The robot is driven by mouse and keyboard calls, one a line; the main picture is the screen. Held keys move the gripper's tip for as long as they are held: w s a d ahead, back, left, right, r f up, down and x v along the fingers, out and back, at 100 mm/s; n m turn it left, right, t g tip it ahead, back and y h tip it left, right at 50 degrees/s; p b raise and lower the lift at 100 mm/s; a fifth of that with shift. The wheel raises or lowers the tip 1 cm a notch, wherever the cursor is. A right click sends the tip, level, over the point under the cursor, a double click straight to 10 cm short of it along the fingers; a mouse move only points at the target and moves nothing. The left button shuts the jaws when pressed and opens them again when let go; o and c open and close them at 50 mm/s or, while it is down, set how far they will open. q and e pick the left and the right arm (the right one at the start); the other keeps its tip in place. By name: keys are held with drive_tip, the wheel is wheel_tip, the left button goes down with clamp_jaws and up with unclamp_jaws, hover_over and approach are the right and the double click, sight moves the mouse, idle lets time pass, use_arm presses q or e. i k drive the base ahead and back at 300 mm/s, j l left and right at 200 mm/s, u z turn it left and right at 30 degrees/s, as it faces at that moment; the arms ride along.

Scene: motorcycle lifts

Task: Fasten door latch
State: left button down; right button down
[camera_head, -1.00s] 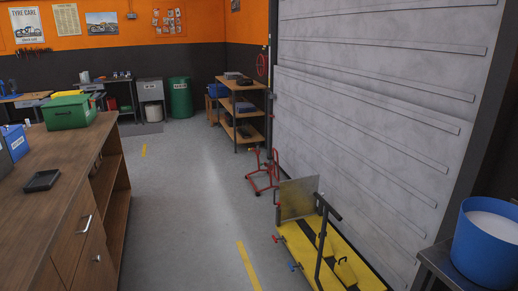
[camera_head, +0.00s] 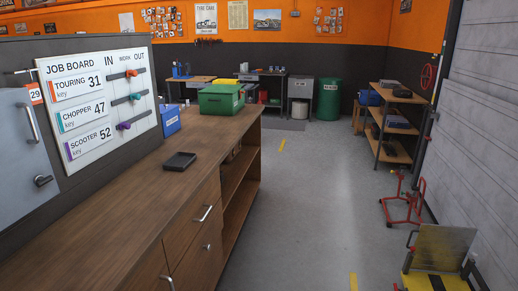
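A grey cabinet door (camera_head: 18,165) stands at the left edge, cut off by the frame. It has an upright bar handle (camera_head: 29,122) and a small dark latch or turn-knob (camera_head: 43,181) low near its right edge. I cannot tell whether the latch is fastened, or whether the door is fully closed. On the right is a large pale ribbed door (camera_head: 485,135), only partly in view; no latch is clear on it. Neither of my grippers is in view.
A wooden counter (camera_head: 130,222) with drawers runs along the left, holding a black tray (camera_head: 180,161) and a green box (camera_head: 221,99). A job board (camera_head: 98,105) stands behind it. The grey floor aisle (camera_head: 305,215) is clear. A red stand (camera_head: 403,205) and yellow lift (camera_head: 435,283) are at right.

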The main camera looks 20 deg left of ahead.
sight(40, 180)
drive_tip(key=i+u, duration=0.2)
drive_tip(key=u, duration=0.2)
drive_tip(key=i+l+u, duration=0.15)
drive_tip(key=u, duration=0.25)
drive_tip(key=i+l+u, duration=0.2)
drive_tip(key=u, duration=0.2)
drive_tip(key=i+l+u, duration=0.2)
drive_tip(key=u, duration=0.15)
drive_tip(key=i+l+u, duration=0.25)
drive_tip(key=l+u, duration=0.3)
drive_tip(key=l, duration=0.15)
drive_tip(key=i+l+u, duration=0.25)
drive_tip(key=l, duration=0.2)
drive_tip(key=l+u, duration=0.25)
drive_tip(key=l, duration=0.15)
